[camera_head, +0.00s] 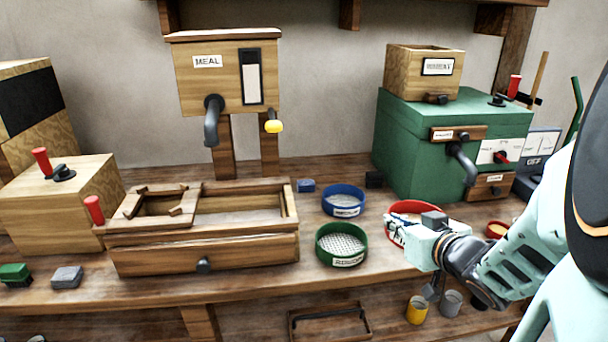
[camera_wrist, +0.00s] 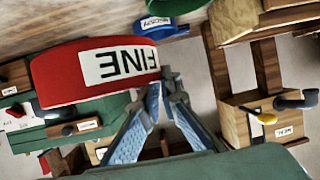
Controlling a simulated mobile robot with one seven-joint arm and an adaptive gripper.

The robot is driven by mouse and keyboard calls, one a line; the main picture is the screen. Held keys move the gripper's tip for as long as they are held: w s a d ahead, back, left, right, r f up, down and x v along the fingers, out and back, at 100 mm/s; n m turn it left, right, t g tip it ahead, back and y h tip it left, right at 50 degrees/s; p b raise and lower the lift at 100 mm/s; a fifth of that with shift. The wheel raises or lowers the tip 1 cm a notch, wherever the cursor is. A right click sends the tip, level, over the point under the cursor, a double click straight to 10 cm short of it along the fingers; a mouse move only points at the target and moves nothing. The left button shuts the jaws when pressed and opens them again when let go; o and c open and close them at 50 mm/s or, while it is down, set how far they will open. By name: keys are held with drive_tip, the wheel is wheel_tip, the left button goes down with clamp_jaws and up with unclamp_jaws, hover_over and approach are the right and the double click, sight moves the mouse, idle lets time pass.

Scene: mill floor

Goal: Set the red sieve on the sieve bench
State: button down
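The red sieve (camera_head: 404,208), labelled FINE in the wrist view (camera_wrist: 55,85), is at the right part of the worktop, in front of the green machine. My gripper (camera_head: 425,222) is at its front right and hides part of it. In the wrist view the fingers (camera_wrist: 165,78) come nearly together at the sieve's wall and look shut on it. I cannot tell whether the sieve touches the worktop. A wooden frame with a drawer (camera_head: 200,250), seemingly the sieve bench, stands at left under the meal spout. Its top is open, with no sieve in it.
A blue sieve (camera_head: 343,210) and a green sieve (camera_head: 340,258) stand between the frame and the red sieve. The green machine (camera_head: 410,150) is behind, at right. The meal box (camera_head: 205,90) with its spout (camera_head: 212,120) hangs above the frame. A small blue block (camera_head: 306,186) lies behind.

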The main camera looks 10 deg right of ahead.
drive_tip(key=shift+w+d+p, duration=0.1)
drive_tip(key=shift+w+p, duration=0.6)
drive_tip(key=shift+p, duration=0.2)
drive_tip(key=w+f+b, duration=0.1)
drive_tip(key=w+f, duration=0.2)
drive_tip(key=w+d+f+b, duration=0.1)
drive_tip(key=w+f, duration=0.1)
drive_tip(key=w, duration=0.2)
drive_tip(key=w+f+b, duration=0.1)
drive_tip(key=w+f, duration=0.2)
drive_tip(key=w, duration=0.1)
drive_tip(key=shift+d+f+b, duration=0.35)
drive_tip(key=shift+w+f, duration=0.15)
drive_tip(key=shift+w, duration=0.05)
drive_tip(key=f, duration=0.1)
drive_tip(key=f+b, duration=0.1)
drive_tip(key=f, duration=0.1)
drive_tip(key=shift+w+d+f, duration=0.1)
drive_tip(key=shift+w+f, duration=0.15)
drive_tip(key=shift+f, duration=0.15)
drive_tip(key=shift+r, duration=0.1)
drive_tip(key=c, duration=2.2)
unclamp_jaws()
